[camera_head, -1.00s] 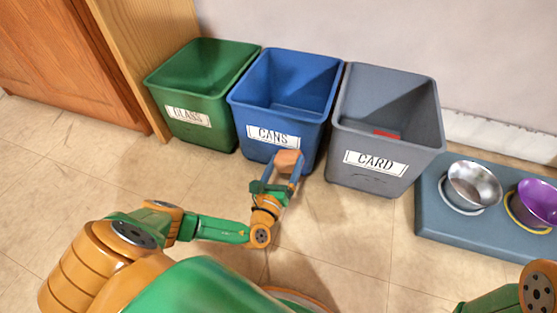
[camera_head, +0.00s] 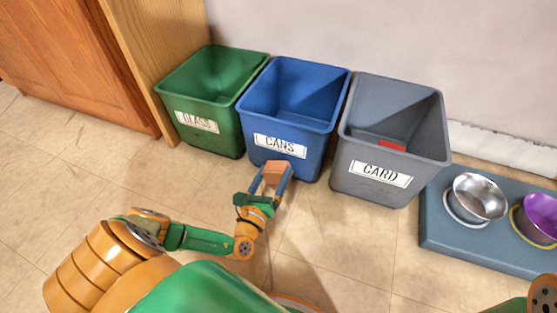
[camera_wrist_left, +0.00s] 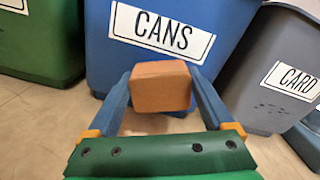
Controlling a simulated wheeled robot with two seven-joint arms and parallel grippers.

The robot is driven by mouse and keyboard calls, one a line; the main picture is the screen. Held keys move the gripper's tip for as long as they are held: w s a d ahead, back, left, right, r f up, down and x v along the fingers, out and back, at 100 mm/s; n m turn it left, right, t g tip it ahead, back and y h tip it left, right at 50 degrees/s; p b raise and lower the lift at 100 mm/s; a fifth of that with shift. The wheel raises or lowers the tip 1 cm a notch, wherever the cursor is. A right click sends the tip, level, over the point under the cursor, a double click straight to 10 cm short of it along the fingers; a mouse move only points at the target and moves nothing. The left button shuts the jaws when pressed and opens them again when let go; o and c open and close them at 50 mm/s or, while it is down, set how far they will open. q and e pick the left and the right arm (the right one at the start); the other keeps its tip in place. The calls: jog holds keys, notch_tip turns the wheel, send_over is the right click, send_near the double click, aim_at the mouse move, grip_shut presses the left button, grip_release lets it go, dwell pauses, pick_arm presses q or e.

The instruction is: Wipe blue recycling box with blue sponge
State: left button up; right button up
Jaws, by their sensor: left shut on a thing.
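The blue recycling box (camera_head: 313,146) with a CANS label stands upright on the floor between two other boxes. Its front also fills the upper middle of the left wrist view (camera_wrist_left: 225,40). My left gripper (camera_head: 272,179) is shut on an orange-brown block (camera_wrist_left: 160,86), which also shows in the head view (camera_head: 275,171). The block is in front of the lower front face, below the label. I cannot tell whether it touches the box. No blue sponge shows; the held block is not blue. My right gripper is out of view.
A green GLASS box (camera_head: 215,138) stands left of the blue one. A grey CARD box (camera_head: 365,198) with a red item inside stands right, with dark marks under its label. A blue-grey mat (camera_head: 450,240) holds metal and purple bowls. Floor in front is open.

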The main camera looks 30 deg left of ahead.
pick_arm(q)
jog(key=shift+v, duration=1.1)
jog(key=shift+s+d, duration=0.25)
jog(key=shift+p+v, duration=0.7)
jog(key=shift+v, duration=0.4)
jog(key=shift+s+d, duration=0.1)
jog(key=shift+s, duration=0.25)
